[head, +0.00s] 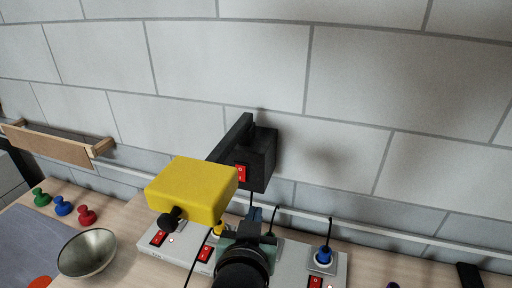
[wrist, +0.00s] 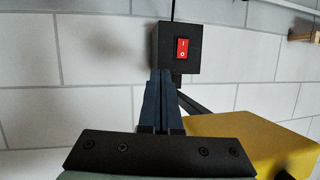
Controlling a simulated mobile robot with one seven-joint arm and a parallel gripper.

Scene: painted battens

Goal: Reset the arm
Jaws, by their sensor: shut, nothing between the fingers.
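My gripper (head: 253,218) is in the lower middle of the head view, above the white power strips. In the wrist view its two dark blue fingers (wrist: 160,84) lie together, shut, with nothing between them. Beyond the fingertips is a black box (head: 260,158) with a red rocker switch, by the wall; it also shows in the wrist view (wrist: 165,50). A yellow block (head: 195,186) is just left of my gripper in the head view, and at the lower right in the wrist view (wrist: 245,145). My wrist hides part of the strips.
White power strips (head: 338,268) with red switches and plugs stand on the wooden table (head: 112,210). A metal bowl (head: 87,252) and green, blue and red pegs (head: 87,215) are at left. A wooden shelf (head: 50,145) is on the wall. The upper wall area is clear.

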